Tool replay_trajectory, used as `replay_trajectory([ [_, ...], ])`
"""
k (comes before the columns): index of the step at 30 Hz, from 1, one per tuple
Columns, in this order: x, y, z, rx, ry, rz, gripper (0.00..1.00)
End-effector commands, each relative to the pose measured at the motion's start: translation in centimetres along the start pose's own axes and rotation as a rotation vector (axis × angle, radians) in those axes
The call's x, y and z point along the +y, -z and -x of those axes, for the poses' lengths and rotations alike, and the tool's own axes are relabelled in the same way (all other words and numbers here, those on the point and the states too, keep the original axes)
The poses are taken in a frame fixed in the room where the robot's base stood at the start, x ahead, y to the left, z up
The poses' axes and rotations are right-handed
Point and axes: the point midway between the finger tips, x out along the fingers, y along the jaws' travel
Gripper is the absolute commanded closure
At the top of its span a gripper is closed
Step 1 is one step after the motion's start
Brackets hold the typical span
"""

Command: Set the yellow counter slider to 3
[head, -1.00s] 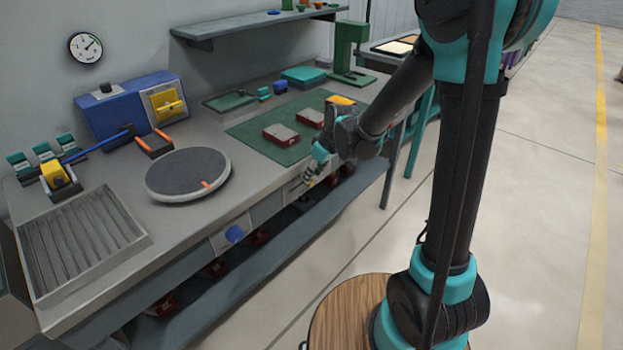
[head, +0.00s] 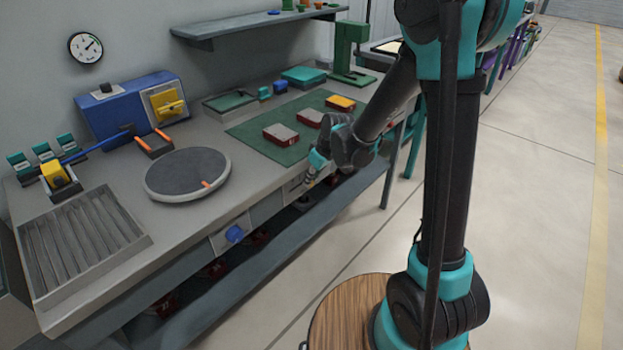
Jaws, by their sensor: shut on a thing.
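My gripper (head: 313,172) is at the front edge of the workbench, pointing down and left at a pale panel (head: 293,190) on the bench front. Its fingers are shut on a small part there. A little yellow shows at the fingertips, and I take this part to be the yellow counter slider. The fingers cover most of it, and its scale and setting are too small to read.
A blue knob (head: 234,233) sits on another front panel to the left. The bench top holds a round turntable (head: 188,174), a green mat (head: 270,150) with several boxes, and a blue machine (head: 120,108). A lower shelf (head: 290,235) runs beneath. The floor at right is clear.

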Motion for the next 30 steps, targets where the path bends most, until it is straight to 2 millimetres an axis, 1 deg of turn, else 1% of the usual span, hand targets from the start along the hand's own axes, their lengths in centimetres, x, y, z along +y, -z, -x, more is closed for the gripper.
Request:
replay_trajectory([
  [10, 0.1, 0.0, 0.0, 0.000, 0.000, 0.000, 1.00],
  [13, 0.9, 0.0, 0.0, 0.000, -0.001, -0.002, 1.00],
  [18, 3.0, 0.0, 0.0, 0.000, -0.002, -0.002, 1.00],
  [26, 3.0, 0.0, 0.0, 0.000, 0.000, 0.000, 1.00],
  [27, 3.0, 0.0, 0.0, 0.000, 0.000, 0.000, 0.80],
  [30, 3.0, 0.0, 0.0, 0.000, 0.000, 0.000, 0.67],
])
